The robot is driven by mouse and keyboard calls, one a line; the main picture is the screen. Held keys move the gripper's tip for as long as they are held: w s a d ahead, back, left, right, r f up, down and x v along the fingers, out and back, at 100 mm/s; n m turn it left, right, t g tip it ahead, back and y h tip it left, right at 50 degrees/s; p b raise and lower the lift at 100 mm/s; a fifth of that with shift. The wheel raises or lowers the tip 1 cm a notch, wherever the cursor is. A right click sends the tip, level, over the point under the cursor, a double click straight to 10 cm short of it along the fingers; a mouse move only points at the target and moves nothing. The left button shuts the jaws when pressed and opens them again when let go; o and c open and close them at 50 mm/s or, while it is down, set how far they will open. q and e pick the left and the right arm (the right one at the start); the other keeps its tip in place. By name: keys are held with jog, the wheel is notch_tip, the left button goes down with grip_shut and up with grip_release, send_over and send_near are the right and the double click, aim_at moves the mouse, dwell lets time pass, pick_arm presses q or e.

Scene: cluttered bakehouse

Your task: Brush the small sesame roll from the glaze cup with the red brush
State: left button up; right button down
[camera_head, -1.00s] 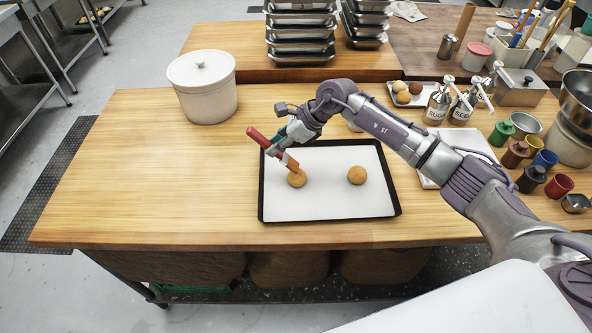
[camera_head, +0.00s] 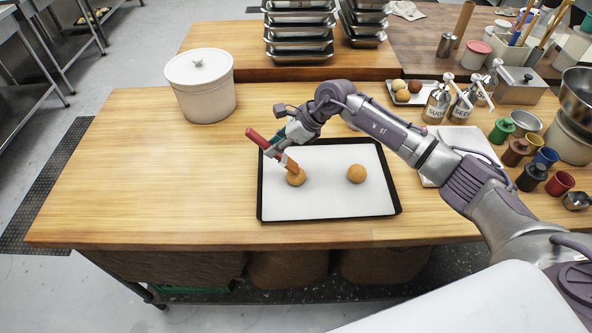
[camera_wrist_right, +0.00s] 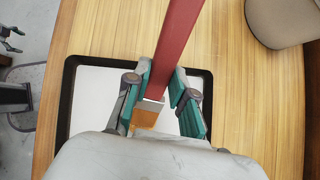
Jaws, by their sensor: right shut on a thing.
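My right gripper (camera_head: 281,145) is shut on the red brush (camera_head: 257,138), which is tilted with its bristles down. The brush tip is at the left roll (camera_head: 296,178), seemingly touching its top. The red handle (camera_wrist_right: 178,40) also shows between the fingers of my right gripper (camera_wrist_right: 163,95) in the right wrist view. A second round brown roll (camera_head: 356,174) sits apart on the right of the same tray. Sesame on either roll is too small to tell. I cannot tell which cup holds glaze.
Both rolls lie on the dark-rimmed, white-lined tray (camera_head: 330,208). A white lidded pot (camera_head: 202,90) stands at back left. Pump bottles (camera_head: 437,106), coloured cups such as a red one (camera_head: 559,184), and a small tray with balls (camera_head: 402,96) crowd the right. The table's left is clear.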

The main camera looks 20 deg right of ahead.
jog(key=shift+f+b, duration=0.2)
jog(key=shift+b, duration=0.2)
dwell(1.2)
jog(key=shift+w+d+b, duration=0.2)
jog(key=shift+w+b, duration=0.15)
jog(key=shift+b, duration=0.2)
jog(key=shift+r, duration=0.1)
jog(key=shift+s+a, duration=0.1)
jog(key=shift+s, duration=0.1)
jog(key=shift+s+a+r+p, duration=0.15)
jog(key=shift+s+a+p, duration=0.1)
jog(key=shift+s+p, duration=0.3)
jog(key=shift+w+d+b, duration=0.1)
jog(key=shift+w+b, duration=0.2)
jog(key=shift+b, duration=0.2)
jog(key=shift+w+d+b, duration=0.25)
jog(key=shift+w+b, duration=0.3)
jog(key=shift+s+a+p, duration=0.35)
jog(key=shift+s, duration=0.55)
